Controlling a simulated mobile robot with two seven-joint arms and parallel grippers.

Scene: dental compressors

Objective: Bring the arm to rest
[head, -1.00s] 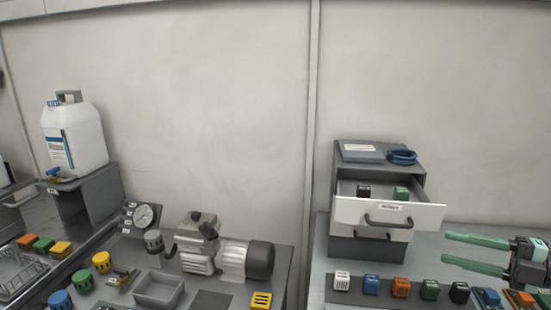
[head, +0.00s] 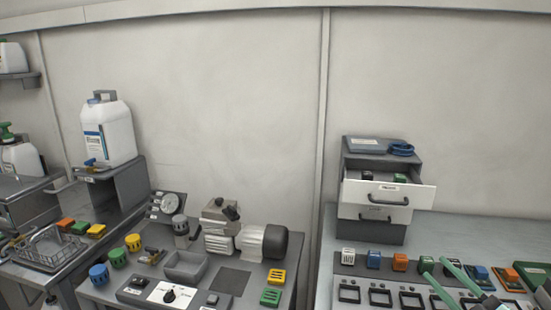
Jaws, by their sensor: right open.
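My right gripper (head: 432,268) is at the lower right of the head view, its two long green fingers spread apart and pointing up and left. Nothing shows between the fingers. They overlap the row of small blocks on the right-hand bench, and whether they touch anything I cannot tell. The rest of the gripper is mostly cut off at the lower right. My left gripper is out of view.
A drawer cabinet (head: 375,232) has its top drawer (head: 389,193) pulled out with small blocks inside. White (head: 348,256), blue (head: 373,259) and orange (head: 400,261) blocks stand below it. A compressor (head: 263,242), grey tray (head: 186,266) and white jug (head: 108,134) are leftward.

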